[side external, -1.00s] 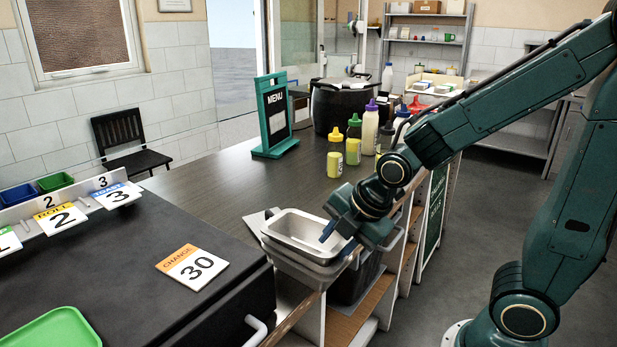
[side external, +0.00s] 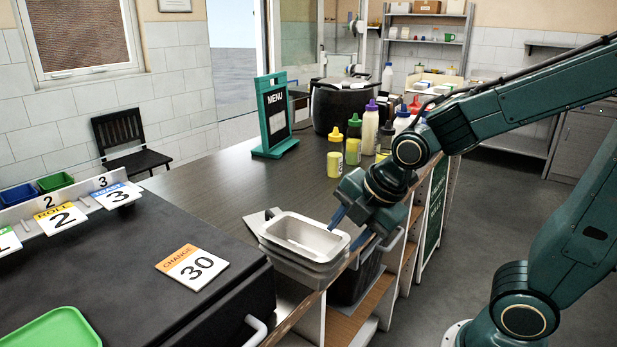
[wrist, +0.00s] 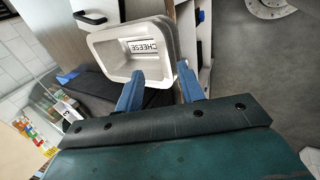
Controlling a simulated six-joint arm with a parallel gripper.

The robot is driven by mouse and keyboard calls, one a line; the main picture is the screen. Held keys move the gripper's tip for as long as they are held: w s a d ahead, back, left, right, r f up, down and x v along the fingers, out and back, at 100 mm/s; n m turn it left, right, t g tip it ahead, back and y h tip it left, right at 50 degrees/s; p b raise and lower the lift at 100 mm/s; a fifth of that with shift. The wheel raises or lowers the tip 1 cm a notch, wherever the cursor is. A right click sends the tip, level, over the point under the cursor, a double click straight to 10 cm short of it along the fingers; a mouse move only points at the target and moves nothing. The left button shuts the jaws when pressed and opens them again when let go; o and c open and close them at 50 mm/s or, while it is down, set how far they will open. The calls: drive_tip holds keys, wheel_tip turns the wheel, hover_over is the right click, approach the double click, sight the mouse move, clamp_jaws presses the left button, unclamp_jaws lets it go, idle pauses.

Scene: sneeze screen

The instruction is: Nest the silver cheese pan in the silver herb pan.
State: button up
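The silver cheese pan (side external: 312,248) sits upright at the counter's near edge, inside a second silver pan (side external: 300,273) whose rim shows just below it. I take the lower one for the herb pan; its label is hidden. In the wrist view the cheese pan (wrist: 106,44) is empty, with a CHEESE label on its floor. My gripper (side external: 344,240) is at the pan's right rim. In the wrist view my gripper (wrist: 160,72) has its blue fingers spread apart, near the rim, with nothing clamped between them. Whether a finger touches the rim is unclear.
A black box-like unit (side external: 130,270) with a CHANGE 30 card (side external: 193,267) stands left of the pans. Sauce bottles (side external: 353,140), a menu stand (side external: 275,115) and a black pot (side external: 343,105) stand farther back. The middle of the dark counter (side external: 230,190) is clear.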

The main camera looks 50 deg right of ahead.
drive_tip(key=shift+v, duration=1.5)
drive_tip(key=s+r+m, duration=0.2)
drive_tip(key=s+m, duration=0.2)
drive_tip(key=m, duration=0.5)
drive_tip(key=s+d+r+m, duration=0.1)
drive_tip(key=s+r+m, duration=0.1)
drive_tip(key=s+m, duration=0.3)
drive_tip(key=m, duration=0.4)
drive_tip(key=shift+s+r, duration=0.2)
